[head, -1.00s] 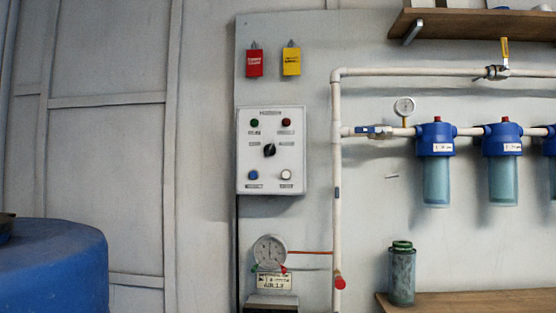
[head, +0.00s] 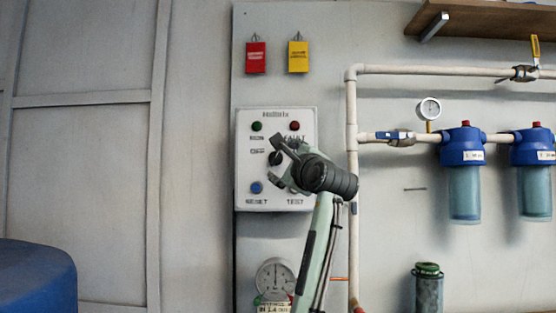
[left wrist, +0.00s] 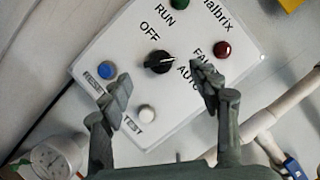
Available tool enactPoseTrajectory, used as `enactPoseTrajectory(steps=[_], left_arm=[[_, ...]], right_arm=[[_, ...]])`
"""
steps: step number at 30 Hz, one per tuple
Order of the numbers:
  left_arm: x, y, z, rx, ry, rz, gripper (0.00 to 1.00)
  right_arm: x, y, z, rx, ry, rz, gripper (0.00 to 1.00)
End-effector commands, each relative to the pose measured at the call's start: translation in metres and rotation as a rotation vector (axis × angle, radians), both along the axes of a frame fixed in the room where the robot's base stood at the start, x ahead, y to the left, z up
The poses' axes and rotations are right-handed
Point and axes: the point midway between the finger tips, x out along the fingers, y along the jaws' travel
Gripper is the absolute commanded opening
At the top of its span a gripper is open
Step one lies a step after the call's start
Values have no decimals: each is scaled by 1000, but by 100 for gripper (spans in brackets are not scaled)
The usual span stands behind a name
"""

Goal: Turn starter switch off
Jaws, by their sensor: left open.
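A white control panel (head: 246,175) hangs on the wall and carries the black rotary starter switch (head: 274,158), partly behind my gripper. In the left wrist view the switch (left wrist: 159,62) lies beyond my fingertips, and its white mark points right, toward the AUTO side and away from the OFF label (left wrist: 150,32). My left gripper (head: 281,165) is in front of the panel. In the left wrist view my left gripper (left wrist: 163,84) is open, its fingers spread to either side below the switch, with nothing between them. I cannot tell whether it touches the panel. My right gripper is not in view.
Around the switch are a green lamp (head: 257,126), a red lamp (head: 295,126), a blue button (head: 256,187) and a white button (left wrist: 147,113). A white pipe (head: 351,120) runs just right of the panel. A gauge (head: 275,277) sits below.

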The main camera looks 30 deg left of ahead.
Motion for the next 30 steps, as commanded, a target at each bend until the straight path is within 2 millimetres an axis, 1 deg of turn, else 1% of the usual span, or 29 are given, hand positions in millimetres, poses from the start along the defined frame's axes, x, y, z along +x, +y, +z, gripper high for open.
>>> enactPoseTrajectory(steps=[1, 3, 9, 18, 19, 30], left_arm=[[5, 8, 4, -1, 1, 2, 62], [12, 16, 5, -2, 0, -1, 62], [25, 31, 8, -1, -1, -1, 62], [27, 33, 8, -2, -3, -3, 62], [27, 33, 8, -2, -2, -3, 61], [27, 33, 8, -2, -1, -2, 15]], right_arm=[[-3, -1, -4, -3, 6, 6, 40], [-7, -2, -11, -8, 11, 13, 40], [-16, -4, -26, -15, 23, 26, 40], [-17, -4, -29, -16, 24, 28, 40], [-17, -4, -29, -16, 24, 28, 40], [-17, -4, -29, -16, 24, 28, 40]])
